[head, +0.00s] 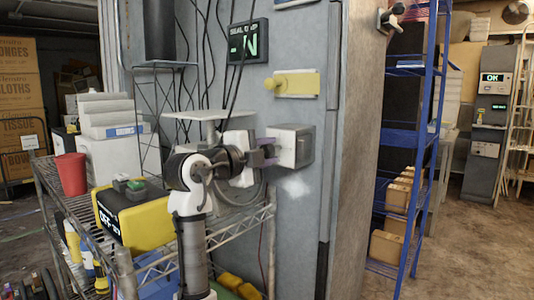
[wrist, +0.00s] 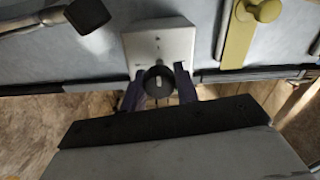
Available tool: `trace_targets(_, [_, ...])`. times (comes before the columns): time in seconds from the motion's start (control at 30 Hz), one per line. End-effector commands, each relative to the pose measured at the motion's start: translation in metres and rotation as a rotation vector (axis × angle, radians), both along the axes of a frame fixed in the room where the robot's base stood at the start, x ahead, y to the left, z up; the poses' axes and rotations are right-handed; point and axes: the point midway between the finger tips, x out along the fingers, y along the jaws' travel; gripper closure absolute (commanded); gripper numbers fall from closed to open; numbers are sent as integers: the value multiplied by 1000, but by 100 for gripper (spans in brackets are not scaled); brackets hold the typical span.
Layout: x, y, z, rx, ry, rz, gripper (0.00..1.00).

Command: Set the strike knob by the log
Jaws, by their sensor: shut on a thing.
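The strike knob (wrist: 158,77) appears to be the round dark knob with a pale pointer mark on a light grey square box in the wrist view. The box (head: 293,146) is fixed to the tall grey panel in the head view, where the knob is hidden. My gripper (head: 264,152) reaches the box's left side. In the wrist view its purple fingers (wrist: 160,92) are shut on the knob, one on each side. The dial marks are too small to read. A black display (head: 248,42) with green characters hangs above; I cannot tell whether it is the log.
A yellow plate with a round knob (head: 291,84) sits just above the box. A wire cart (head: 130,262) at left carries a yellow device (head: 148,222) with a black screen and a red cup (head: 71,173). A blue shelf rack (head: 402,137) stands right. Open floor lies beyond.

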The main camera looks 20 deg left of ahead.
Motion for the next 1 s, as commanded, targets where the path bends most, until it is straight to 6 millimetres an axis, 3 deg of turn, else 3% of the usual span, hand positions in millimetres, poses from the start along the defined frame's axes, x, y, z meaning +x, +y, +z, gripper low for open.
trace_targets(0.37, [0, 0, -2, 6, 3, -1, 92])
trace_targets(0.4, [0, 0, -2, 6, 3, -1, 67])
trace_targets(0.57, [0, 0, -1, 6, 1, 0, 48])
trace_targets(0.87, [-2, 1, 0, 5, -1, 0, 48])
trace_targets(1.0, [-15, 6, -1, 3, -2, 1, 48])
